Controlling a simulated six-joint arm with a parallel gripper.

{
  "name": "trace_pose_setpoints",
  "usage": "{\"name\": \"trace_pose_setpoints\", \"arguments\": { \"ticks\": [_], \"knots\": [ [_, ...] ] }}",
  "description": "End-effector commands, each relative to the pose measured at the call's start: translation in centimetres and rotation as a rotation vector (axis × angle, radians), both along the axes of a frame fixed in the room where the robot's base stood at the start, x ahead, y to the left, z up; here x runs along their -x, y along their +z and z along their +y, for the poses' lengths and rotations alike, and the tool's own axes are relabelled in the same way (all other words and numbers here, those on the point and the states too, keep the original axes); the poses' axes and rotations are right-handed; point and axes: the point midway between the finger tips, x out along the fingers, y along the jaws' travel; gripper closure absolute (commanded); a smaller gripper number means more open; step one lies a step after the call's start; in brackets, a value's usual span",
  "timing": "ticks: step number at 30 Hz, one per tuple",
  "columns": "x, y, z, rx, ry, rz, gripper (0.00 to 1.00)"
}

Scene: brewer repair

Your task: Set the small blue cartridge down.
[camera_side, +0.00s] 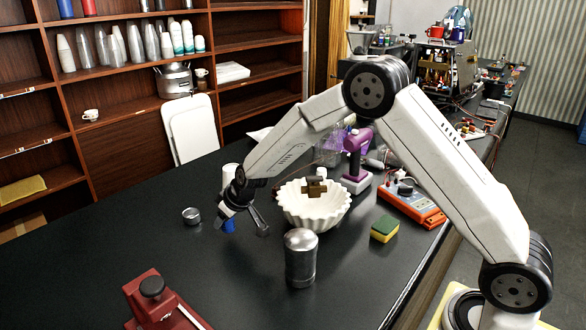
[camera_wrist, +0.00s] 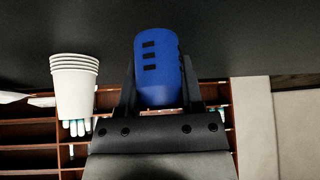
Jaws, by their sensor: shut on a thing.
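The small blue cartridge (camera_side: 229,225) is low over the black table, left of the white fluted bowl. Whether its lower end touches the table I cannot tell. My gripper (camera_side: 243,222) is shut on it, and the fingers partly hide it in the side view. In the wrist view the cartridge (camera_wrist: 158,65) shows large between the two dark fingers of my gripper (camera_wrist: 158,85), with dark rectangular marks on its side.
A stack of white cups (camera_wrist: 73,85) stands near the cartridge. The fluted bowl (camera_side: 314,208) holds a brass-coloured piece. A steel canister (camera_side: 300,260), a small metal cup (camera_side: 191,215), a sponge (camera_side: 384,229) and a red device (camera_side: 165,303) stand around. The table's left is mostly clear.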

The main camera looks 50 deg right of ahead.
Motion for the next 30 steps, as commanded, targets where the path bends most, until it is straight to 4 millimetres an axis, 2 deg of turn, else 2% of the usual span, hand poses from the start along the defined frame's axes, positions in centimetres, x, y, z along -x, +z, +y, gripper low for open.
{"name": "trace_pose_setpoints", "arguments": {
  "ticks": [9,25,26,28,30],
  "knots": [
    [-0.2,-2.9,0.0,0.001,-0.001,0.001,1.00],
    [-0.2,-3.7,0.0,0.001,-0.001,0.002,1.00],
    [-0.2,-3.6,0.0,0.001,-0.001,0.002,0.43],
    [-0.2,-3.6,0.0,0.001,-0.001,0.001,0.21],
    [-0.2,-3.6,0.0,0.001,-0.001,0.001,0.17]
  ]
}}
